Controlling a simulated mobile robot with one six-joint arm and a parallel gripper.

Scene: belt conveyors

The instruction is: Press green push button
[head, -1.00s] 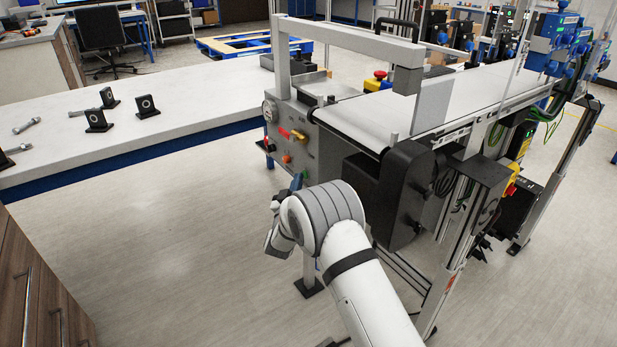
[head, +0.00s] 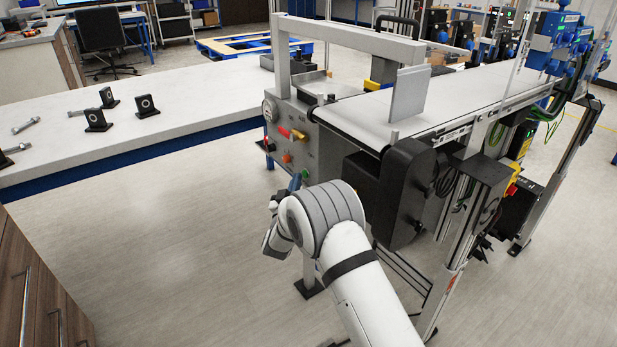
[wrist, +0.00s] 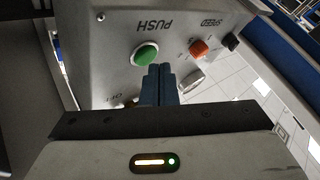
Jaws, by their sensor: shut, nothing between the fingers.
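The green push button (wrist: 147,54) is on the grey control panel (wrist: 105,35), under the upside-down word PUSH in the wrist view. In the head view the green button (head: 306,174) shows small, low on the panel's right side. My gripper (wrist: 159,70) has its blue fingers shut together with nothing between them. The fingertips overlap the button's lower right edge in the wrist view; I cannot tell whether they touch it. In the head view my gripper (head: 296,181) is in front of the panel, partly hidden by my wrist.
A long white table (head: 190,85) is at left. The floor between is clear.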

